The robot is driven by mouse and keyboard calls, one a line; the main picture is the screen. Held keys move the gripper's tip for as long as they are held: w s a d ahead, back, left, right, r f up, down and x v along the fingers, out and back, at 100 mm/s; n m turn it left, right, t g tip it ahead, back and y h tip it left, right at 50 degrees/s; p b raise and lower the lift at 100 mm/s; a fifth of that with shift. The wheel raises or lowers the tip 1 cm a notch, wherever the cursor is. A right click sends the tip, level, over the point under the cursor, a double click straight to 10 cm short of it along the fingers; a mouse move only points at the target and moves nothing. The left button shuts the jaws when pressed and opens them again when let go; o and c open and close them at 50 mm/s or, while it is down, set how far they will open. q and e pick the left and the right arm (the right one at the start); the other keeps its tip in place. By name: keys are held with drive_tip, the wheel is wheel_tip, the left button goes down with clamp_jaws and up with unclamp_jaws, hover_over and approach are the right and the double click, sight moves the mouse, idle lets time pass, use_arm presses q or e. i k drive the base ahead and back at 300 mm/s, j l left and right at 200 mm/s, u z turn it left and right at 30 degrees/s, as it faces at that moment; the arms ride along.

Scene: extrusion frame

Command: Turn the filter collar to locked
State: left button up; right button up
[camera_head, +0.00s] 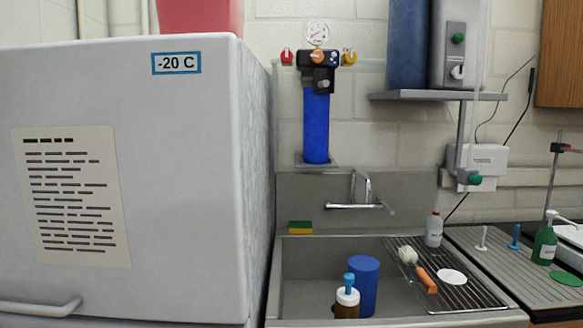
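A water filter hangs on the wall above the sink, with a blue cylindrical housing (316,125) under a black head (318,66). The dark collar (319,86) sits between the head and the housing, and its lock marking is too small to read. A round gauge (317,33) stands on top of the head. An orange knob (316,56) is on the head's front, with a red valve (287,57) to the left and a yellow valve (350,57) to the right. Neither of my grippers is in view.
A large white freezer (200,180) fills the left side. Below the filter is a metal sink (300,262) with a faucet (358,204), a blue cylinder (364,285), a brown bottle (347,303) and a drying rack (465,296). A shelf (437,96) stands right of the filter.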

sight(323, 82)
drive_tip(key=i+l+u, duration=0.25)
drive_tip(key=l+u, duration=0.2)
drive_tip(key=i+l+u, duration=0.25)
drive_tip(key=l+u, duration=0.25)
drive_tip(key=j, duration=0.1)
